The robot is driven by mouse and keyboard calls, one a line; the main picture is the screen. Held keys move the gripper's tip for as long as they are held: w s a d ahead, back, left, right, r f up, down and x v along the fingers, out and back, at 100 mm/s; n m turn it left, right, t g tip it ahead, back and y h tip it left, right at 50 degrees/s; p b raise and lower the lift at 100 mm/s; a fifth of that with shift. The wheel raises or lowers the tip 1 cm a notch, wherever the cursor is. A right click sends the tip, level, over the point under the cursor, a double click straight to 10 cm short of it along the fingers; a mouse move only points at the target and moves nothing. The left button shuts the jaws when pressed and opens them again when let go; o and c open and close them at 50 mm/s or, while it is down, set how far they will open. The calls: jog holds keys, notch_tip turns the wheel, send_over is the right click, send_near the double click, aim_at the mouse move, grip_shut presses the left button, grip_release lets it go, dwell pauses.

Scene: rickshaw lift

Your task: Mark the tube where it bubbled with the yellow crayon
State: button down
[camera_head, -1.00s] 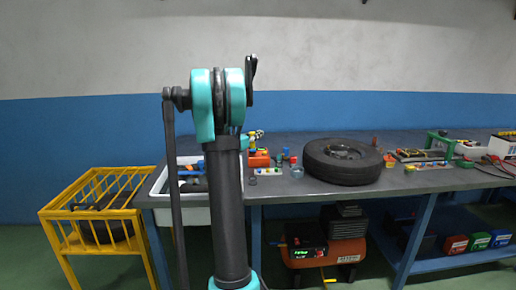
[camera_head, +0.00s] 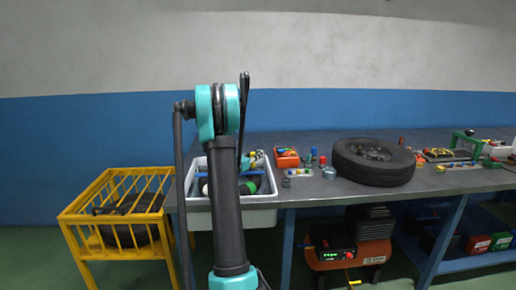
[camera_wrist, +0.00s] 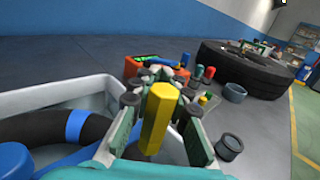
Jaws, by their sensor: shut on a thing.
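My gripper (camera_wrist: 158,112) is shut on the yellow crayon (camera_wrist: 157,118), which stands upright, slightly tilted, between the fingers in the wrist view. In the head view my arm hides most of the gripper. A black tube (camera_wrist: 72,127) with a blue band (camera_wrist: 76,126) lies curved in the white basin (camera_wrist: 62,95), left of and below the gripper in the wrist view. The basin also shows in the head view (camera_head: 262,217). The tube is partly cut off by the frame, and no bubbles or marks can be made out on it.
A large tyre (camera_head: 373,162) lies on the grey bench (camera_head: 325,190). Next to the basin are an orange bin (camera_head: 287,158) and several small coloured items. A yellow rack (camera_head: 125,240) stands at the left. A blue object (camera_wrist: 14,160) is in the basin.

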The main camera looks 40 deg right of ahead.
jog(key=shift+a+f, duration=0.1)
jog(key=shift+f, duration=3)
jog(key=shift+f, duration=0.4)
jog(key=shift+w, duration=0.1)
jog(key=shift+w+d, duration=0.25)
jog(key=shift+d, duration=0.25)
jog(key=shift+a, duration=0.1)
jog(key=shift+s+a, duration=0.55)
jog(key=shift+a, duration=0.3)
jog(key=shift+w+d, duration=0.1)
jog(key=shift+d, duration=0.05)
jog(key=shift+w+d, duration=0.45)
jog(key=shift+d, duration=0.35)
jog(key=shift+a, duration=0.1)
